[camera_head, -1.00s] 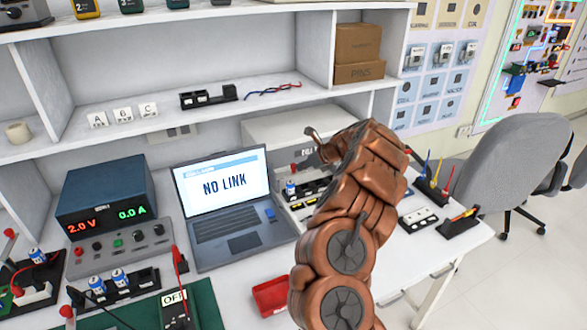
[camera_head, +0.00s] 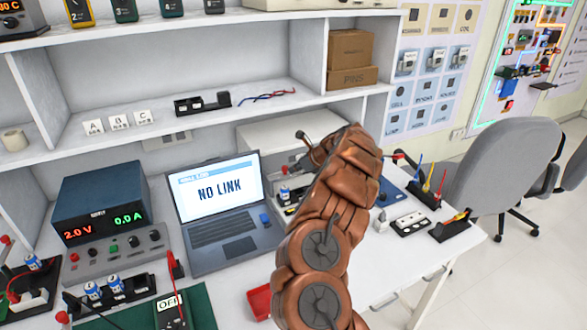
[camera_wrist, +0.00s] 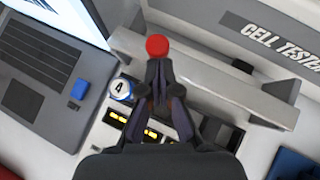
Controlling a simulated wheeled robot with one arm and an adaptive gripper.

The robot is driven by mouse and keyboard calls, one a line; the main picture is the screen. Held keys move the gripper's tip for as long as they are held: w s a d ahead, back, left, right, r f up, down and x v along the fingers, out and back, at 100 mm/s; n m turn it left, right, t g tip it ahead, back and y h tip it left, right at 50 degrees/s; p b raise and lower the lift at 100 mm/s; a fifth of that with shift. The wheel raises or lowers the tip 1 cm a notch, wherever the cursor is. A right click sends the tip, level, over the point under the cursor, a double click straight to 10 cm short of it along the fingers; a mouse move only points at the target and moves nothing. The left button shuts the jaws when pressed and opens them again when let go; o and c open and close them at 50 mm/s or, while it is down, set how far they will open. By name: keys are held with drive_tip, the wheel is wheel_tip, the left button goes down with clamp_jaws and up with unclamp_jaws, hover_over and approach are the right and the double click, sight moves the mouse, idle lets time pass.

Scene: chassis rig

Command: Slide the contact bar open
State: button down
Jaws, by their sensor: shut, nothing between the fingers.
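The contact bar (camera_wrist: 235,85) is a long pale grey bar across the cell tester in the wrist view. A red ball knob (camera_wrist: 157,45) stands near its left end. My gripper (camera_wrist: 160,72) is shut and empty, with its dark fingertips right by the knob. I cannot tell whether they touch it. In the head view the red knob (camera_head: 284,169) shows just left of my copper arm, which hides the fingers and most of the bar. The cell tester (camera_wrist: 285,45) has its label at upper right. A cell marked 4 (camera_wrist: 121,90) stands by the bar's left end.
An open laptop (camera_head: 215,205) reading NO LINK stands close left of the tester. A power supply (camera_head: 100,210) is farther left. A red tray (camera_head: 259,302) lies near the front. Tool holders (camera_head: 452,228) stand at right.

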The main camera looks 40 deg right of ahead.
drive_tip(key=s+f+b+v, duration=0.1)
drive_tip(key=v, duration=1.1)
drive_tip(key=shift+s+d, duration=0.25)
drive_tip(key=shift+s, duration=0.2)
drive_tip(key=w+a+r+n+g+y, duration=0.15)
drive_tip(key=a+r+n, duration=0.3)
drive_tip(key=a, duration=0.65)
drive_tip(key=w+a+r+n+g+y, duration=0.1)
drive_tip(key=a+r+n+y, duration=0.3)
drive_tip(key=a, duration=0.7)
drive_tip(key=s+a+r+n+g+h, duration=0.1)
drive_tip(key=s+a+n, duration=0.25)
drive_tip(key=a, duration=0.45)
drive_tip(key=s+a+r+n+g+h, duration=0.1)
drive_tip(key=s+a+n+g, duration=0.1)
drive_tip(key=a+n, duration=0.4)
drive_tip(key=s+a+f+n+g+h, duration=0.1)
drive_tip(key=s+a+n+g+h, duration=0.15)
drive_tip(key=s+a+n, duration=0.75)
drive_tip(key=s+f+n+g+h, duration=0.1)
drive_tip(key=s+f+n, duration=0.1)
drive_tip(key=s, duration=1)
drive_tip(key=s+d+f+n+g+h, duration=0.1)
drive_tip(key=s+f+n+g+h, duration=0.1)
drive_tip(key=s, duration=1.1)
drive_tip(key=shift+f+n, duration=0.7)
drive_tip(key=shift+f, duration=0.15)
